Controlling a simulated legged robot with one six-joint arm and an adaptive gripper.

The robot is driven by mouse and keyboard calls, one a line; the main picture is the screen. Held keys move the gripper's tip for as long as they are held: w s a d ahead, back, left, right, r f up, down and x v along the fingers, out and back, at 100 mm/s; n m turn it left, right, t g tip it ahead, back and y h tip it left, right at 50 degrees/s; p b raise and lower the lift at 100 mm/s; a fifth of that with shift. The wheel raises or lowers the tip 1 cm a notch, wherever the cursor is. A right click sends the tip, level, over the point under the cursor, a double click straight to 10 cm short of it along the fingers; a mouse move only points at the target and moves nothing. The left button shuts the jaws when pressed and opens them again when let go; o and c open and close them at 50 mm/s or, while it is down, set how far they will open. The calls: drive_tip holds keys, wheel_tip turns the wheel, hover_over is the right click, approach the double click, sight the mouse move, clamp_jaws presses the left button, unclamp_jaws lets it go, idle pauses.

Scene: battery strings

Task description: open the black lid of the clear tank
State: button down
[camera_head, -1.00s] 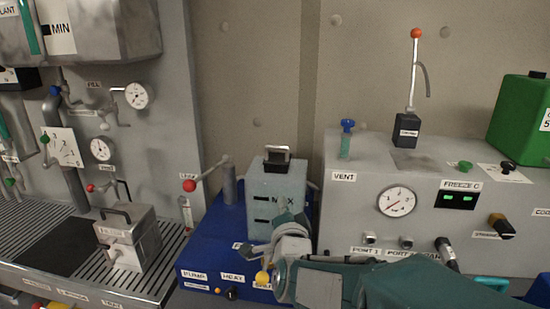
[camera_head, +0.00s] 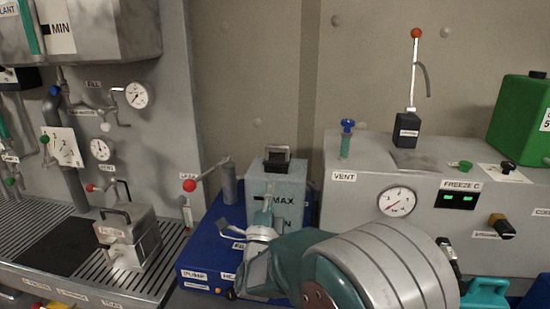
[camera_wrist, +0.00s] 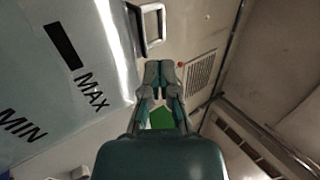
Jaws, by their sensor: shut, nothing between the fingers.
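The clear tank (camera_head: 290,188) stands upright on the blue pump base, with MAX and MIN marks on its front. Its black lid (camera_head: 277,160) lies on top, down and closed, with a raised handle. In the wrist view the tank (camera_wrist: 60,70) fills the left side, and a pale handle loop (camera_wrist: 152,28) shows beyond my fingertips. My gripper (camera_head: 264,208) is in front of the tank, below the lid, pointing up. In the wrist view my gripper (camera_wrist: 160,72) has its fingers together and empty, apart from the handle. My wrist hides the tank's lower front.
A lever with a red ball (camera_head: 190,185) stands left of the tank. The grey cabinet (camera_head: 350,215) with a gauge and knobs is close on the right. A metal box (camera_head: 130,235) sits on the left grille. Above the lid is free room up to the wall.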

drive_tip(key=x, duration=0.9)
